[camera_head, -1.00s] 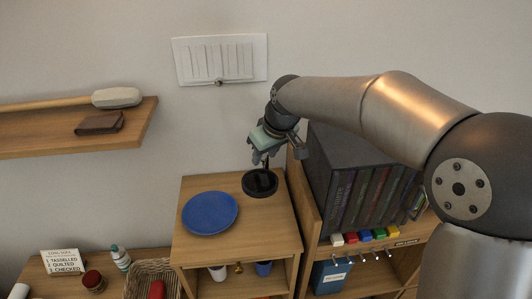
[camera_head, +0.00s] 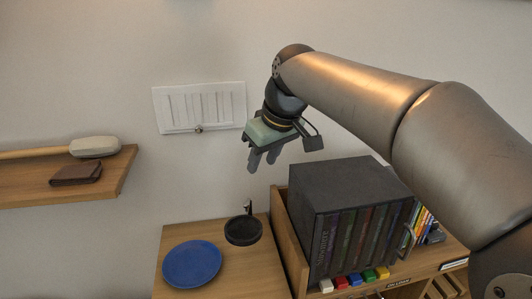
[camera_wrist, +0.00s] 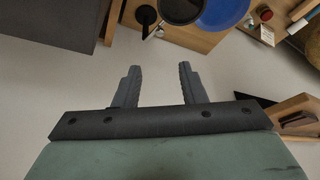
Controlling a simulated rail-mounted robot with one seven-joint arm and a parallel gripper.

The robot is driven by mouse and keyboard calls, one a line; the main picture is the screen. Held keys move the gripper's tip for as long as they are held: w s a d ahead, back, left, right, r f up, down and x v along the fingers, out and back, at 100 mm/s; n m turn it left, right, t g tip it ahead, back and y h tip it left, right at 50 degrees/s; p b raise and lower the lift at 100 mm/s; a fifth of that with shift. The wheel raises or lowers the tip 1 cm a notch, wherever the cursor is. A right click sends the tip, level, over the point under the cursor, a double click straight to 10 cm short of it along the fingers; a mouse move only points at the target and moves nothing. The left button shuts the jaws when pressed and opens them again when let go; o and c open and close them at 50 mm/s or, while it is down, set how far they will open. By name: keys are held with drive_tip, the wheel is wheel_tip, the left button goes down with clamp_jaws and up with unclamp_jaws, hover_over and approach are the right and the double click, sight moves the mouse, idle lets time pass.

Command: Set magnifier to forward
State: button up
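A black round piece (camera_head: 243,232) with a small upright post behind it stands at the right of the wooden cabinet top; it may be the magnifier, but I cannot tell for sure. It also shows at the top of the wrist view (camera_wrist: 181,9), beside a small black lever-like part (camera_wrist: 146,15). My gripper (camera_head: 264,158) is open and empty, raised well above the round piece and apart from it. In the wrist view my two gripper fingers (camera_wrist: 158,78) are spread with nothing between them.
A blue plate (camera_head: 192,264) lies left of the round piece. A dark box of cases (camera_head: 350,187) stands close on the right. A white slotted panel (camera_head: 200,108) hangs on the wall behind. A wooden shelf (camera_head: 110,185) is at left. Air above the cabinet is free.

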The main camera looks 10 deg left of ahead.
sight(245, 216)
drive_tip(key=shift+v, duration=1)
drive_tip(key=shift+a+f, duration=0.15)
drive_tip(key=shift+f, duration=0.05)
drive_tip(key=c, duration=0.6)
drive_tip(key=shift+n+g, duration=0.4)
drive_tip(key=shift+n, duration=0.3)
drive_tip(key=a+f, duration=0.6)
drive_tip(key=a, duration=0.1)
drive_tip(key=a+f+b, duration=0.1)
drive_tip(key=a+f, duration=0.2)
drive_tip(key=shift+w+a, duration=0.15)
drive_tip(key=shift+a, duration=0.05)
clamp_jaws()
drive_tip(key=p+x, duration=0.1)
drive_tip(key=x, duration=0.9)
drive_tip(key=shift+s+d, duration=0.3)
drive_tip(key=shift+d, duration=0.35)
drive_tip(key=shift+s+d, duration=0.35)
drive_tip(key=shift+d, duration=0.35)
drive_tip(key=shift+s+d, duration=0.3)
drive_tip(key=shift+d, duration=0.35)
